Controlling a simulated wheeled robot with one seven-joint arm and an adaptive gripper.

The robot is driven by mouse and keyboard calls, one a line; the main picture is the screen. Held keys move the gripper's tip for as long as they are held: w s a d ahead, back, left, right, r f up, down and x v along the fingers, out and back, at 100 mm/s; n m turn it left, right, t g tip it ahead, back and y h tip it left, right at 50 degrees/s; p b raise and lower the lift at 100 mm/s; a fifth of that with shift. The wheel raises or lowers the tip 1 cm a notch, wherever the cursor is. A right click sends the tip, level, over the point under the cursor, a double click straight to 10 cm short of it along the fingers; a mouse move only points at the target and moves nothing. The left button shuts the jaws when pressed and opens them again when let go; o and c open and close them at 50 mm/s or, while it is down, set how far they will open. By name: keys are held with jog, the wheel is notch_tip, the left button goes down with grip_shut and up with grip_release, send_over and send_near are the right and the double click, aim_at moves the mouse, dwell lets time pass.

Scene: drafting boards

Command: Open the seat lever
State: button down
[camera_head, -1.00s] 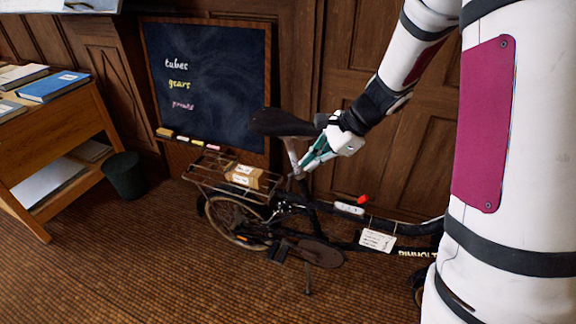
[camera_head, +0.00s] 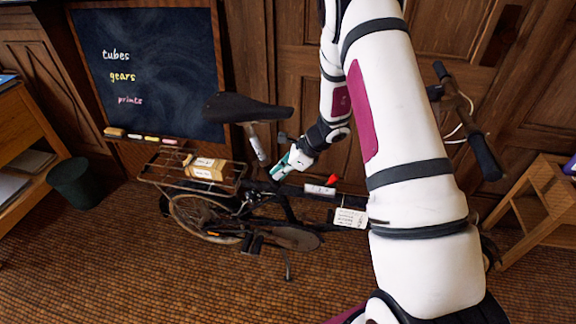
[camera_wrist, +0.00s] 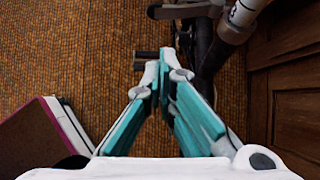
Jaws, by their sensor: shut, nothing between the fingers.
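The bicycle's black saddle (camera_head: 248,107) sits on a silver seat post (camera_head: 258,143), left of my arm. In the wrist view, the silver post (camera_wrist: 243,14) shows at the top right. A grey bar (camera_wrist: 186,10), which looks like the seat lever, sticks out sideways to the left near the post. I cannot make out the lever clearly in the head view. My gripper (camera_head: 275,174) is shut and empty, low beside the foot of the seat post. Its teal fingers meet at the tips in the wrist view (camera_wrist: 158,66), apart from the grey bar.
A rear rack (camera_head: 165,172) carries a brown box (camera_head: 206,168). A red piece (camera_head: 332,180) and white tag (camera_head: 350,217) are on the frame. The handlebar (camera_head: 484,155) is at right. A chalkboard (camera_head: 150,75), bin (camera_head: 76,183) and wooden door stand behind. Floor at front left is clear.

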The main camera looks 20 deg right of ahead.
aim_at(254, 173)
jog(key=w+a+f, duration=0.3)
jog(key=a, duration=0.1)
jog(key=shift+a, duration=0.15)
jog(key=shift+a, duration=0.1)
jog(key=shift+a+f+b, duration=0.3)
jog(key=shift+a+b, duration=0.6)
jog(key=shift+a, duration=0.05)
jog(key=shift+d, duration=0.15)
